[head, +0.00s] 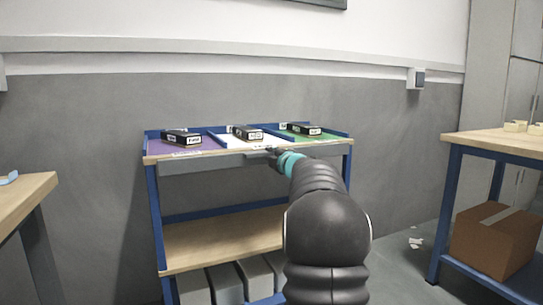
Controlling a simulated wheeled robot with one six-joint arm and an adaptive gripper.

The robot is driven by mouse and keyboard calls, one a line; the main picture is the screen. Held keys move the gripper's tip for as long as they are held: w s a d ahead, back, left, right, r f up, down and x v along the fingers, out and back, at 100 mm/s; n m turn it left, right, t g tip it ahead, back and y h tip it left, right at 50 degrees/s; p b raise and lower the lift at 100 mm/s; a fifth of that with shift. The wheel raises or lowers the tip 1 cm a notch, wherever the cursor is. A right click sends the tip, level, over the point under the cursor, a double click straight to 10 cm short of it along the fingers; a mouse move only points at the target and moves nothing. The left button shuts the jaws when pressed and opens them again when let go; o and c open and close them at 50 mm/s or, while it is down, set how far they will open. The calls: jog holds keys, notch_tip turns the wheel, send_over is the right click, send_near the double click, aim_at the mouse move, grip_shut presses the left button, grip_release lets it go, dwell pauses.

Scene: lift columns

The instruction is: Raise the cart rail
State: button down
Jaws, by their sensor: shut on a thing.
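The cart (222,246) stands against the wall in the middle of the head view. It has blue posts and a wooden lower shelf. Its rail (205,165) is a grey bar along the front edge of the top. My arm reaches forward from the lower right to that edge. My gripper (266,152) is at the front edge of the top, near the middle of the rail, and is shut on the rail. The fingers are small and partly hidden by my wrist, so the exact contact is hard to see.
The cart top has purple (172,146), white and green sections, each with a dark labelled box. Several grey bins (224,283) stand at the bottom. A table (500,139) with a cardboard box (497,238) beneath stands right; another table (22,195) stands left. Paper scraps lie on the floor.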

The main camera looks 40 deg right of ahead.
notch_tip(320, 180, up, 6)
jog(key=p, duration=0.5)
jog(key=shift+f+p, duration=0.15)
jog(key=shift+p, duration=0.15)
jog(key=c, duration=1.1)
grip_release()
jog(key=v, duration=1.2)
